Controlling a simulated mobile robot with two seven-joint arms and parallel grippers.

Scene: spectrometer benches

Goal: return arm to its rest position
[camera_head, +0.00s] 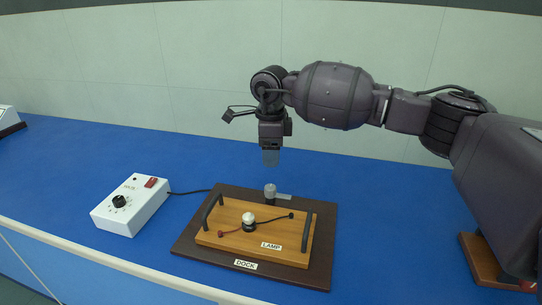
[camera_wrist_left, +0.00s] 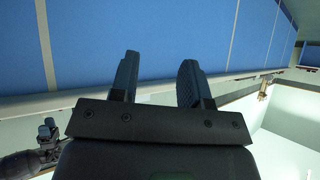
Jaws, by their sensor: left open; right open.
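My right arm reaches in from the right in the head view. Its gripper (camera_head: 270,157) points down above the back edge of the dark dock board (camera_head: 190,243), apart from it and with nothing seen between its fingers. A wooden lamp board (camera_head: 230,212) with two dark handles and a small white bulb (camera_head: 248,217) lies on the dock. A grey post with a side lever (camera_head: 271,192) stands at the dock's back, below the gripper. My left gripper (camera_wrist_left: 160,75) shows in the left wrist view, its two fingers apart and empty. It is not in the head view.
A white box (camera_head: 131,204) with a black knob and red switch stands left of the dock, with a cable running toward it. A wooden block (camera_head: 479,262) is at the right, partly hidden by my arm. The blue bench (camera_head: 395,245) is clear between dock and block.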

